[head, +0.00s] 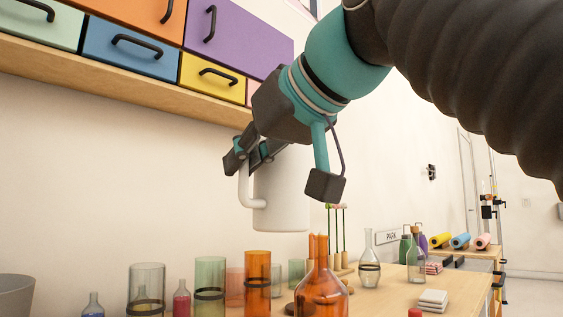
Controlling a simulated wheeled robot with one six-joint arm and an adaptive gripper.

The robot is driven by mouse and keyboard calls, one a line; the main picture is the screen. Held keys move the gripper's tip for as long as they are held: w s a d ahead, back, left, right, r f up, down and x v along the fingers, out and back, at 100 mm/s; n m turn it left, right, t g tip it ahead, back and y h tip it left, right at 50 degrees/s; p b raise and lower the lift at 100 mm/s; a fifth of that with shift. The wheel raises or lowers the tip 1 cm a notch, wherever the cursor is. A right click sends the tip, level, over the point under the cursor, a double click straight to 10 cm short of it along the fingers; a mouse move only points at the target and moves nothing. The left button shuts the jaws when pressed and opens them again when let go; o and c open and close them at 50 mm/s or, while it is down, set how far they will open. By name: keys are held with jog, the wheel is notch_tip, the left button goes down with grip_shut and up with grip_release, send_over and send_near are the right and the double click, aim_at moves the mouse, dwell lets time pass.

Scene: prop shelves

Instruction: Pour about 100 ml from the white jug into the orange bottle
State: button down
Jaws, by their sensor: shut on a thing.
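The white jug (284,192) hangs upright in the air above the table. My gripper (252,158) is shut on the jug's handle at its left side. The gripper's dark parts hide the jug's top, and its contents cannot be seen. An orange bottle (321,293) with a round body and narrow neck stands on the table below the jug and slightly to the right, apart from it. A straight orange glass cylinder (257,283) with a dark band stands to the left of the bottle.
Clear (146,289) and green (209,284) glass cylinders and small bottles crowd the table's left. A clear flask (369,258) and several bottles stand behind right. White tiles (432,299) lie at right. Coloured drawers (131,47) hang above a wooden shelf (110,86) at upper left.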

jog(key=shift+w+d+r+m+g+y+p, duration=0.15)
jog(key=shift+w+d+r+m+g+p, duration=0.2)
jog(key=shift+w+r+p, duration=0.35)
jog(key=shift+w+d+r+m+g+y+p, duration=0.1)
jog(key=shift+w+d+r+m+p, duration=0.3)
jog(key=shift+p, duration=0.45)
jog(key=shift+w+d+r+m+g+y+p, duration=0.2)
jog(key=shift+w+d+r+m+p, duration=0.25)
jog(key=shift+r+p, duration=0.3)
jog(key=m+g+p, duration=0.1)
jog(key=r+m+g+y+p, duration=0.1)
jog(key=shift+w+r+p, duration=0.25)
jog(key=shift+w+p, duration=0.05)
jog(key=shift+p, duration=0.05)
jog(key=shift+s+d+r+m+y+p, duration=0.1)
jog(key=shift+d+r+m+y+p, duration=0.05)
jog(key=shift+d+m+y+p, duration=0.2)
jog(key=shift+w+d+r+m+g+p, duration=0.1)
jog(key=shift+w+m+g+p, duration=0.2)
jog(key=shift+m+g+p, duration=0.25)
dwell(4.2)
